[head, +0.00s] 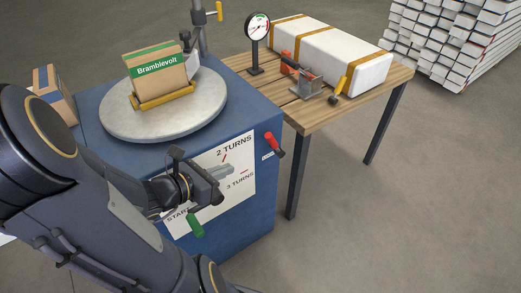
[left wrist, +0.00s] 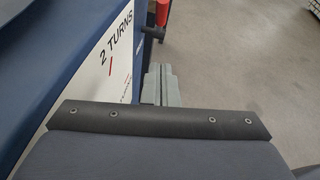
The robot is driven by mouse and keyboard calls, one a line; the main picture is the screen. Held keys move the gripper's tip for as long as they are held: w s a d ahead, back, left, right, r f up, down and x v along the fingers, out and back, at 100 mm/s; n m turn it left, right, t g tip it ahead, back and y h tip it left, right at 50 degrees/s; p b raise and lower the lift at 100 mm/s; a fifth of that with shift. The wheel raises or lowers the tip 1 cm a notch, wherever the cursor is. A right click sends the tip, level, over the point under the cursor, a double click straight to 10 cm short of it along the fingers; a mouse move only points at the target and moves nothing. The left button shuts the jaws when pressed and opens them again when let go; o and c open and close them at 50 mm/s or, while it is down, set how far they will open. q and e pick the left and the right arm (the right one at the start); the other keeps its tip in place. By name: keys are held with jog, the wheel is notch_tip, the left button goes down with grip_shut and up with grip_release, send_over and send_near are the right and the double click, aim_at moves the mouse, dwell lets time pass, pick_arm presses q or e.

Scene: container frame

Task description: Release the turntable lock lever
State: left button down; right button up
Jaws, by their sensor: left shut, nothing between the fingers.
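A red-handled lever (head: 273,143) sits on the blue cabinet (head: 262,195) near its upper right corner, beside a small label. Its red grip (left wrist: 163,12) and dark pivot (left wrist: 153,32) show at the top of the left wrist view. The round grey turntable (head: 205,118) lies on top of the cabinet. My left gripper (head: 230,169) is in front of the white printed panel, left of and below the red lever and apart from it. Its grey fingers (left wrist: 160,86) are together and empty. My right gripper is not in view.
A green handle (head: 195,224) shows below my left gripper. The white panel (head: 240,150) reads "2 TURNS" and "3 TURNS". A Bramblevolt box (head: 158,75) stands on the turntable. A wooden table (head: 305,117) with a gauge (head: 257,30) and a white strapped package (head: 330,55) stands right. Floor at front right is clear.

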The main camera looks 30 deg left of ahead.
pick_arm(q)
jog(key=b, duration=0.5)
send_near(271, 145)
notch_tip(271, 145, down, 4)
jog(key=w, duration=0.2)
jog(key=shift+w+d+r+p, duration=0.3)
jog(key=shift+w+r, duration=0.15)
jog(key=shift+w, duration=0.4)
jog(key=shift+w+d+r+p, duration=0.15)
jog(key=shift+w+d+r, duration=0.25)
jog(key=shift+w, duration=0.4)
jog(key=shift+a+r, duration=0.1)
